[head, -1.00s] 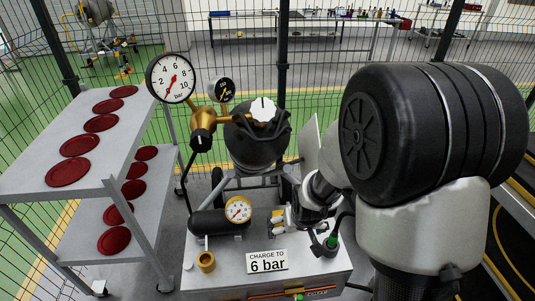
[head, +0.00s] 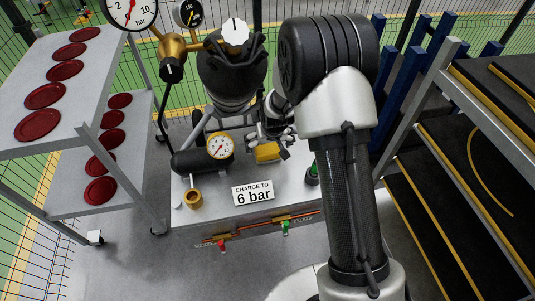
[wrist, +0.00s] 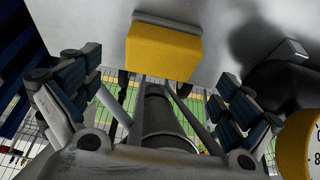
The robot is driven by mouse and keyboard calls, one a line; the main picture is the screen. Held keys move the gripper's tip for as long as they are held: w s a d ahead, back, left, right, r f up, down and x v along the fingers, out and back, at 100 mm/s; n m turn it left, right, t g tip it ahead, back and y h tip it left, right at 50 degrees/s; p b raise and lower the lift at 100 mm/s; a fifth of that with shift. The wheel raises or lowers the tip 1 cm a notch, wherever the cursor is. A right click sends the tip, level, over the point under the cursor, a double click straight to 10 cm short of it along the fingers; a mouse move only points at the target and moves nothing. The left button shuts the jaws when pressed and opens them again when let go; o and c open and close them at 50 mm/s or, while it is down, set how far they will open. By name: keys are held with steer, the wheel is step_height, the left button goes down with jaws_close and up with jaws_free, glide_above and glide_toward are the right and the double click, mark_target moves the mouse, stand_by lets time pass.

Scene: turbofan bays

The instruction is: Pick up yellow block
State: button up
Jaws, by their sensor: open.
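The yellow block (head: 267,152) sits on the grey cart top, right of the small yellow gauge in the head view. In the wrist view the yellow block (wrist: 163,48) is at the upper middle, with a grey strip along its top edge. My gripper (wrist: 160,72) is open, its two dark-padded fingers spread to either side of the block's lower edge with nothing between them. In the head view my gripper (head: 272,130) is just behind the block, close to it. Whether they touch cannot be told.
A black cylinder (head: 190,163) with the small gauge (head: 220,146) lies left of the block. A sign reading 6 bar (head: 253,193) and a green-topped item (head: 312,175) are nearby. A shelf with red discs (head: 60,145) stands left; black shelves (head: 440,230) stand right.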

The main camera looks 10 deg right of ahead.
mark_target(267, 145)
steer(key=shift+w, duration=0.6)
steer(key=b+x, duration=0.1)
steer(key=x, duration=0.4)
steer(key=shift+s+b, duration=0.1)
steer(key=shift+b, duration=0.25)
steer(key=shift+c, duration=0.5)
steer(key=c, duration=1.2)
steer(key=shift+r, duration=0.15)
